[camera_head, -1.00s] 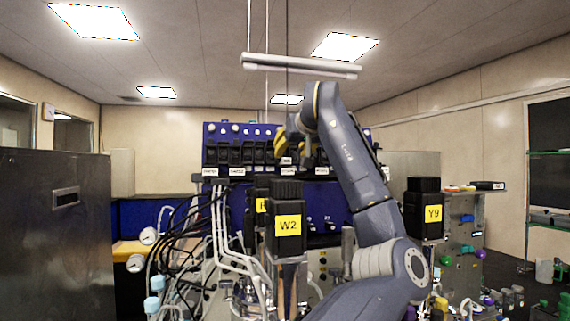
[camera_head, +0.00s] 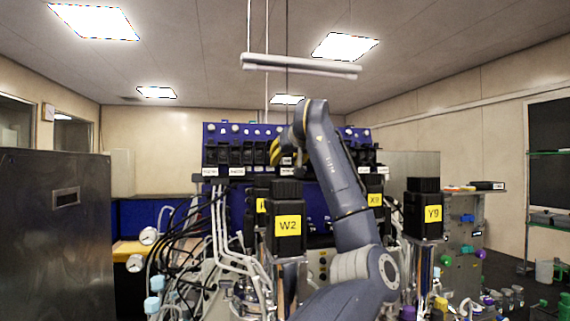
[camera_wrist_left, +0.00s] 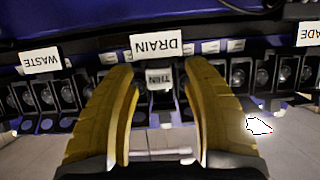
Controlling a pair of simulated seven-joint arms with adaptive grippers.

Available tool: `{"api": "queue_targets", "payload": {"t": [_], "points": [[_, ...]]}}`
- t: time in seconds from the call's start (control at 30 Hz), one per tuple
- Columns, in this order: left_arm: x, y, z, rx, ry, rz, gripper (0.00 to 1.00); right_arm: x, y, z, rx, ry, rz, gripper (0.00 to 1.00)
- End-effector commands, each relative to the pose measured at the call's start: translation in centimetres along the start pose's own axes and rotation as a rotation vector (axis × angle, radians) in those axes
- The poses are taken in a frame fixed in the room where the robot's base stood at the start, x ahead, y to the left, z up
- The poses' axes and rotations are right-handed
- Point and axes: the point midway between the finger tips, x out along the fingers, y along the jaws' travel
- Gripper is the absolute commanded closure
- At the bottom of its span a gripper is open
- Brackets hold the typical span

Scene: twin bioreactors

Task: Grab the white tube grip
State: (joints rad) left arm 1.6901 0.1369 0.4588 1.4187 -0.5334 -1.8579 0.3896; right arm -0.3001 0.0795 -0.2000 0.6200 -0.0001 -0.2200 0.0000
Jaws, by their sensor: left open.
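My left gripper (camera_head: 274,152) is in front of the blue panel in the head view, partly hidden by its own wrist. In the left wrist view its two yellow fingers (camera_wrist_left: 160,115) are spread apart, with nothing clearly held. Beyond and between them is a small grey labelled part (camera_wrist_left: 158,78) below a white DRAIN label (camera_wrist_left: 156,46). I cannot tell for certain which part is the white tube grip. White tubes (camera_head: 222,225) run down the left of the rig in the head view. My right gripper is not in view.
The blue panel (camera_head: 212,132) carries a row of black modules with white labels. Black boxes W2 (camera_head: 287,205) and Y9 (camera_head: 424,212) stand in front. A dark steel cabinet (camera_head: 55,240) fills the left, with black cables and gauges beside the rig.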

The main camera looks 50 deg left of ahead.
Motion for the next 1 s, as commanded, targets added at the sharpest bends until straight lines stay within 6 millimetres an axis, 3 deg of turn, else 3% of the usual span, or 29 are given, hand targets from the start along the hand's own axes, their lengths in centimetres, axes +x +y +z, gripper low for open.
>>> {"api": "queue_targets", "payload": {"t": [0.03, 0.47, 1.0], "points": [[-0.01, -0.02, -0.01, 0.0, 0.0, 0.0, 0.51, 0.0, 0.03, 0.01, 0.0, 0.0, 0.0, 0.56], [-0.02, -0.02, -0.01, 0.0, 0.0, 0.0, 1.0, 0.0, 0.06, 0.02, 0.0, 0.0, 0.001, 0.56], [-0.13, -0.03, -0.26, -0.002, 0.0, 0.002, 1.0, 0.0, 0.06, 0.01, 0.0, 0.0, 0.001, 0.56]]}}
